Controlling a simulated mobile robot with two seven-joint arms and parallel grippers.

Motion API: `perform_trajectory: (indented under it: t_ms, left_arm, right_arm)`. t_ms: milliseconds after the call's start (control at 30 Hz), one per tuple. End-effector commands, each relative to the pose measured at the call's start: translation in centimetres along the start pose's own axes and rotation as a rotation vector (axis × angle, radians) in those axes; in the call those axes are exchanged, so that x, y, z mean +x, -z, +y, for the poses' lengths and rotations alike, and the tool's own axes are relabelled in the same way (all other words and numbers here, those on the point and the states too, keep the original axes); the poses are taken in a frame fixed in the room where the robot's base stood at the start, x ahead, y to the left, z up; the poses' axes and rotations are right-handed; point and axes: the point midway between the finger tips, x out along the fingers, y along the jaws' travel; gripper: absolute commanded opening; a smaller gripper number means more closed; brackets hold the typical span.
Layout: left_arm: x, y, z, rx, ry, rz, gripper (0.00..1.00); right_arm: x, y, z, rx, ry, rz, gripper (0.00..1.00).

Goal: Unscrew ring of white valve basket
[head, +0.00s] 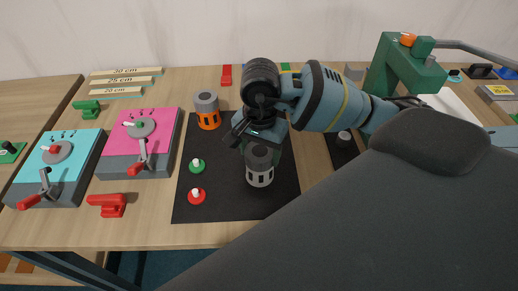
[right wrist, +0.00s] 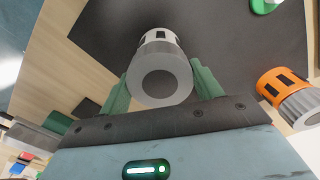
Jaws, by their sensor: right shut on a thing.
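The white valve basket (head: 261,178) stands upright on the black mat (head: 228,205), with its grey ring (head: 259,155) on top. The right wrist view shows the round grey ring (right wrist: 184,80) nearest the camera and the white slotted basket (right wrist: 158,36) behind it. My right gripper (head: 265,140) comes from above, and its two green fingers sit on opposite sides of the ring, shut on it. Whether the ring has turned on the basket cannot be told. My left gripper is not in view.
An orange valve basket (head: 208,121) with a grey top stands at the mat's back left edge. A green valve (head: 197,166) and a red valve (head: 196,197) are on the mat's left side. Pink (head: 153,125) and turquoise (head: 66,152) boxes with levers stand further left. The mat's front is clear.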

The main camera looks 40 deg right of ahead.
Motion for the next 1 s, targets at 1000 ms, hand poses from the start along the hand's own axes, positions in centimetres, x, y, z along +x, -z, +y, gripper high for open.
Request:
perform_trajectory:
  t_ms: [1000]
  left_arm:
    - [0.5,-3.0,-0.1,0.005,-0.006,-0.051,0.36]
  right_arm:
    - [0.7,-0.2,0.2,-0.262,-0.014,-0.009,0.43]
